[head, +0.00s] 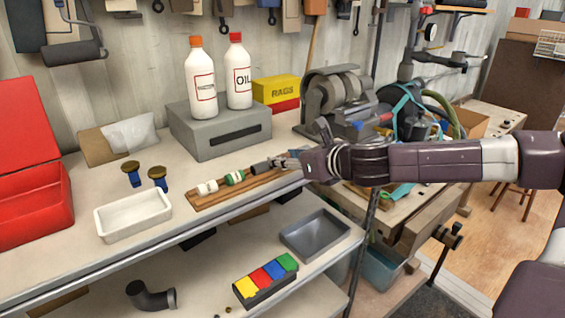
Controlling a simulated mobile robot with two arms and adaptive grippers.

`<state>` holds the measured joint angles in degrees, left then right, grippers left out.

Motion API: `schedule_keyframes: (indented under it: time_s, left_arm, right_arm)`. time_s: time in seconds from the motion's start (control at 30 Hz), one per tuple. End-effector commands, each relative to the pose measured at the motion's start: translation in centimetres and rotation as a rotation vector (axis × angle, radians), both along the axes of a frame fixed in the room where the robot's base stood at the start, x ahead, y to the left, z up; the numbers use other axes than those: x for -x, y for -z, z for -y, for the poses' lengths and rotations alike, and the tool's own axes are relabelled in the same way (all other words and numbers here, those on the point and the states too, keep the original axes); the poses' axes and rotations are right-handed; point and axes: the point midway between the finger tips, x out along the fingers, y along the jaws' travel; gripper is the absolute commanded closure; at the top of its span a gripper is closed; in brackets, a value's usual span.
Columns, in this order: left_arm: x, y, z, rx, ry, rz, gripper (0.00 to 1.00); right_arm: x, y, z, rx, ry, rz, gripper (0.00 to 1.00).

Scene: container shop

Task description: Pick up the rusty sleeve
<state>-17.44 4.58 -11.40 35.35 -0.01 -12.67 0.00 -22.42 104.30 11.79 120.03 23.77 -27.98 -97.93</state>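A wooden board (222,194) lies on the upper shelf with a row of small cylindrical pieces on it. My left gripper is not in view.
A grey box (215,131) with two bottles stands behind the board. A white tray (134,216), two brass-topped blue pieces and a red toolbox (30,205) are left. A grinder (340,95) stands behind my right gripper. The lower shelf holds a grey bin (315,234) and colored blocks.

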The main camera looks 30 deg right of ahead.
Motion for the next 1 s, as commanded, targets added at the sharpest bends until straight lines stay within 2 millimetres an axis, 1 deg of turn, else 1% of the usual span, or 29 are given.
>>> schedule_keyframes:
  time_s: [0.27, 0.5, 0.6, 0.87, 1.0]
  left_arm:
    - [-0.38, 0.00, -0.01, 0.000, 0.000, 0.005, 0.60]
    - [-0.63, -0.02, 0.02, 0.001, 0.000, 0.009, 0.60]
    - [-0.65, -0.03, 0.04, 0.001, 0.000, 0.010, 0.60]
    - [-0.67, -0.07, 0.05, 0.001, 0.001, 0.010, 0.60]
    - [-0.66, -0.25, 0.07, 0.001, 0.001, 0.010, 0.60]
  right_arm:
    - [-0.09, -0.05, -0.03, -0.001, 0.000, 0.001, 0.62]
    - [-0.09, -0.03, -0.02, -0.001, 0.000, 0.001, 0.89]
    - [-0.10, -0.08, -0.02, -0.001, 0.000, 0.002, 0.98]
    - [-0.10, -0.16, -0.02, -0.001, 0.000, 0.001, 0.98]
    - [-0.12, -0.78, -0.05, -0.001, -0.001, 0.002, 0.98]
